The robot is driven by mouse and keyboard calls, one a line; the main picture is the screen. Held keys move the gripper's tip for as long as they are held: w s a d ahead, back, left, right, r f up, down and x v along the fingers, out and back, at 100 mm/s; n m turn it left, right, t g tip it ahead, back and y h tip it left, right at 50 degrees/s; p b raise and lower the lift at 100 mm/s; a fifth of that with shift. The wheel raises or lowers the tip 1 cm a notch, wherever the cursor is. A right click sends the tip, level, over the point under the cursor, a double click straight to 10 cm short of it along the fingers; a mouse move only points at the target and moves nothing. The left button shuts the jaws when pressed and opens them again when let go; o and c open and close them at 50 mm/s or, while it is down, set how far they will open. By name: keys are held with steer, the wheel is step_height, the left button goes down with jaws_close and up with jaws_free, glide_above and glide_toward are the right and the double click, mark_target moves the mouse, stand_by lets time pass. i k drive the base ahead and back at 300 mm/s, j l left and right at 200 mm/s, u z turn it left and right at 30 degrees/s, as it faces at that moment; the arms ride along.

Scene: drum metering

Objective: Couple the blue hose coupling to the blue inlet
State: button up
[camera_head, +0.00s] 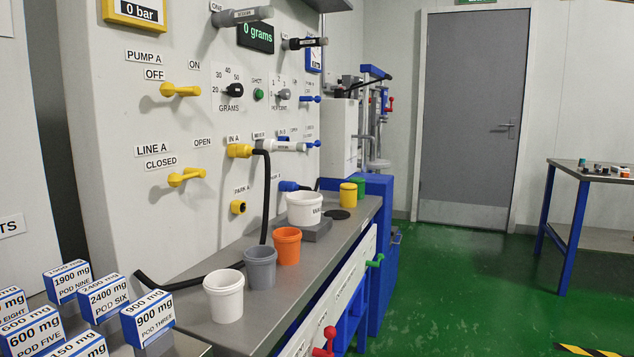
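A blue cylindrical piece (289,186), which looks like the blue hose coupling, is at a park position low on the white panel, with a dark hose beside it. It is small and partly hidden by the white tub. I cannot clearly make out the blue inlet; a white-grey cylinder (287,146) sticks out from the panel near the inlet labels and may cover it. A small blue handle (313,144) shows just right of that cylinder. My gripper is not in view.
Yellow handles (180,90) stick out of the panel. White, grey and orange cups (287,246) and a white tub (304,208) stand on the bench (320,262). The green floor (450,275) at right is open.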

mark_target(291, 186)
steer(key=i+l+z, duration=0.1)
steer(key=i+l, duration=0.6)
steer(key=i+l+z, duration=0.1)
steer(key=i+l, duration=0.55)
steer(key=i, duration=0.15)
